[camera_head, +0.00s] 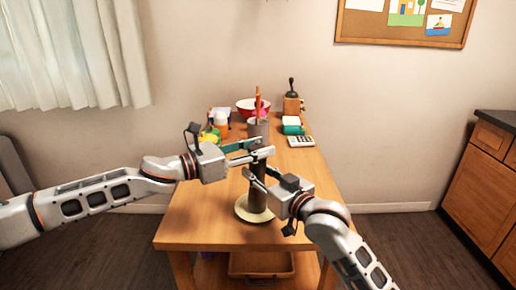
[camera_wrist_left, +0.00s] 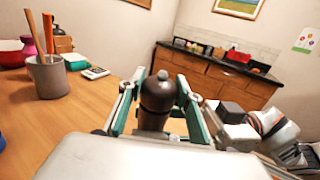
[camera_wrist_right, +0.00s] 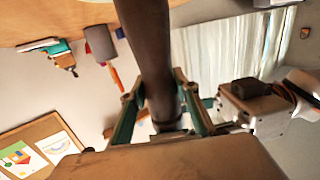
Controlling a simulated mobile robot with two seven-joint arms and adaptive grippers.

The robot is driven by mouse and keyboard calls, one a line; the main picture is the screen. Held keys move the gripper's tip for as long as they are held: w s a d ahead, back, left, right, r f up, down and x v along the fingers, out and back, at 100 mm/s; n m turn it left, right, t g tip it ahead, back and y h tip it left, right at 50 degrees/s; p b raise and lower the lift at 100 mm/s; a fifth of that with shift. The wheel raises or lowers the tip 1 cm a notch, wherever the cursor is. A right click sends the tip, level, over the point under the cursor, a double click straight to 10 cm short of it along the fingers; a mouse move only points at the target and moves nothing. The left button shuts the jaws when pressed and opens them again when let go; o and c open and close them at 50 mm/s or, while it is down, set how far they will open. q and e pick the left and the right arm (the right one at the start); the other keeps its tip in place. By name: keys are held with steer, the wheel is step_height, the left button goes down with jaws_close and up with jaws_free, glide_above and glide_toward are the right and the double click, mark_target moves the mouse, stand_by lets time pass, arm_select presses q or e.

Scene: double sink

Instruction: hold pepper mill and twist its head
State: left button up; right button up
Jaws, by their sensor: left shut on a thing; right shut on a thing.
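The tall dark brown pepper mill (camera_head: 257,200) stands upright on a round pale plate (camera_head: 243,213) near the front of the wooden table. My left gripper (camera_head: 258,152) is shut on its head from the left. The rounded dark head (camera_wrist_left: 157,92) shows between the left fingers in the left wrist view. My right gripper (camera_head: 259,177) is shut on the mill just below, from the right. In the right wrist view the dark shaft (camera_wrist_right: 148,45) runs between the right fingers. The fingers hide part of the mill's upper half in the head view.
A grey cup (camera_wrist_left: 47,78) with wooden utensils stands behind the mill. The table's front right is bare. Wooden cabinets (camera_head: 484,175) stand at far right.

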arm_select(q)
steer(key=shift+w+r+m+g+h, duration=0.15)
steer(key=shift+m+g+h, duration=0.55)
steer(key=shift+m+g, duration=0.65)
arm_select(e)
steer(key=shift+s+a, duration=0.1)
steer(key=shift+a, duration=0.1)
arm_select(q)
steer(key=shift+g, duration=0.85)
steer(key=shift+m+g+h, duration=0.3)
steer(key=shift+m+g, duration=0.05)
steer(key=shift+g, duration=0.05)
steer(key=shift+a, duration=0.1)
steer(key=o, duration=1)
steer(key=shift+o, duration=0.6)
arm_select(e)
steer(key=shift+d, duration=0.1)
arm_select(q)
steer(key=shift+s+a+f, duration=0.1)
steer(key=shift+s+f, duration=0.1)
